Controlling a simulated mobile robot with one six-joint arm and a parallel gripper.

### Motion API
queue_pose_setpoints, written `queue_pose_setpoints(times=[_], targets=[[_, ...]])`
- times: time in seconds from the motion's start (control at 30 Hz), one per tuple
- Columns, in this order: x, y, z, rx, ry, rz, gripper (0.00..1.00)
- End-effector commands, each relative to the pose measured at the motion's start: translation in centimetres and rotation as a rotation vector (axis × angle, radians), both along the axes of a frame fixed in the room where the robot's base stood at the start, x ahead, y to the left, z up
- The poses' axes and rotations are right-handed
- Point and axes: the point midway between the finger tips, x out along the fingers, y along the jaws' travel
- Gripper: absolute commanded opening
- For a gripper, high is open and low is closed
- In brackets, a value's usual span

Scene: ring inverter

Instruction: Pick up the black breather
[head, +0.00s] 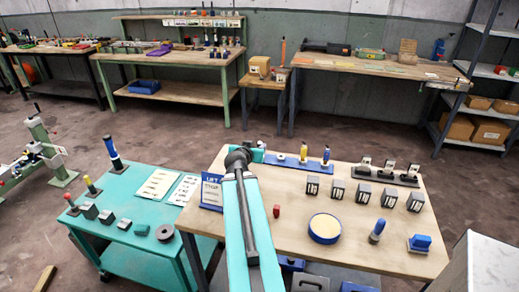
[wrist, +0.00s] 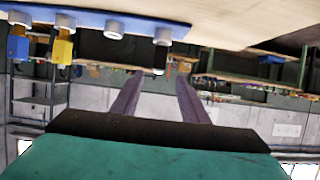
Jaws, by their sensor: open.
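I cannot tell for sure which thing is the black breather. Small black blocks with pale fronts stand in a row on the wooden table (head: 290,228), one of them the leftmost block (head: 311,186). A dark rack (head: 384,177) behind them holds black-and-white pieces. A blue rack (head: 295,161) at the table's back edge holds a blue-topped piece (head: 326,154), a yellow-topped piece (head: 303,152) and a low pale ring. My gripper (wrist: 158,76) is open and empty in the wrist view. In the head view its fingers are hidden behind my arm, near the blue rack's left end.
A teal table (head: 130,222) is on the left.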

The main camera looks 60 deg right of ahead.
Motion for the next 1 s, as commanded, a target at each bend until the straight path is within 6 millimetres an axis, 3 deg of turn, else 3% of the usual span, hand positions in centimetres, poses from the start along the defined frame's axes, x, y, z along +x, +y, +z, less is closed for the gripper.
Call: queue_pose_setpoints(times=[0.53,1.0], targets=[[0.1,-2.4,-0.8,0.001,0.0,-0.01,0.41],[0.1,-2.7,-0.9,0.0,0.0,-0.01,0.41]])
